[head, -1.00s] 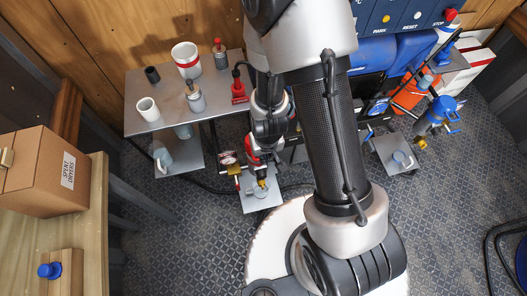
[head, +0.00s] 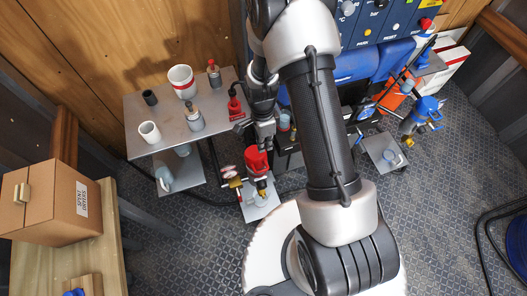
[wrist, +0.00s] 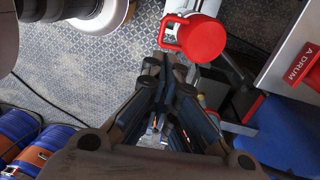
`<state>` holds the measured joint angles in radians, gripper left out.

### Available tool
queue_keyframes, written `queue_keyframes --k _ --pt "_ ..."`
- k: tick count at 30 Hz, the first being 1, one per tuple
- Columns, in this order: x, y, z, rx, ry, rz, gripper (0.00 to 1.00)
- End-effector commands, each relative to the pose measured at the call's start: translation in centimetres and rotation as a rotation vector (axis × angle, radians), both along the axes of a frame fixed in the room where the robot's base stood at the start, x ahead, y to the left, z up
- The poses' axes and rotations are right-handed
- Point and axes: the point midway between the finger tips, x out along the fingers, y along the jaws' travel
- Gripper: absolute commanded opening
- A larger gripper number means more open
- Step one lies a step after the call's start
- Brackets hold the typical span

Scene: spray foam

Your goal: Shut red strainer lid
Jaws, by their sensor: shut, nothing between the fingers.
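The red strainer lid (head: 257,160) shows in the head view on the strainer above a small grey plate (head: 262,212). In the wrist view the round red lid (wrist: 205,38) has a loop-shaped red handle at its left. It seems to lie over the strainer's top, but I cannot tell whether it is fully seated. My gripper (head: 266,147) is just above and behind the lid in the head view. In the wrist view its fingers (wrist: 168,72) are together and empty, a little below the lid in the picture and apparently apart from it.
A grey metal table (head: 155,110) with cups and bottles stands at left. A similar blue-lidded strainer (head: 425,108) is at right. Patterned floor lies in front.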

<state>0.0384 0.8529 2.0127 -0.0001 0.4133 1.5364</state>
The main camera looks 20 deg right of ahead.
Motion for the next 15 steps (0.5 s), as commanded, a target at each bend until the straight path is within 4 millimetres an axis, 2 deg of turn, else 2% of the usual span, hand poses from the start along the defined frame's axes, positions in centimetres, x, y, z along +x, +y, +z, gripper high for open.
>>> queue_keyframes --k 9,15 --pt "-1.0 0.1 -6.8 0.0 0.003 0.003 0.0" --pt "-1.5 0.1 -10.4 0.0 0.001 0.003 0.0"
